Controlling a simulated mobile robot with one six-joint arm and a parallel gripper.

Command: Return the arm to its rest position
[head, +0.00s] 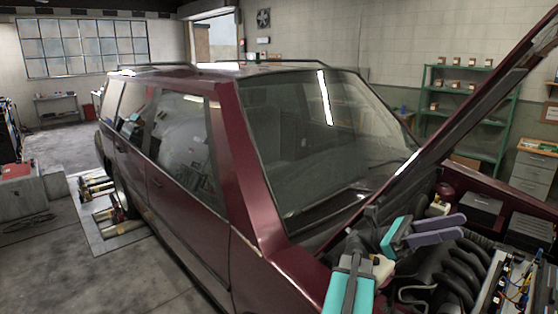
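My gripper (459,227) shows at the lower right, over the open engine bay (455,275) of a dark red car (175,190). Its two purple-grey fingers point right and lie side by side with a narrow gap between them. I see nothing held between them. My teal and dark grey arm (350,288) rises from the bottom edge, close to the car's front wing. How far the gripper is above the engine parts is hard to tell.
The raised hood (480,105) slants up to the right, behind and above my gripper. A green shelf (468,100) and grey drawers (533,172) stand at the back right. Dyno rollers (100,190) lie left of the car. The floor at lower left is clear.

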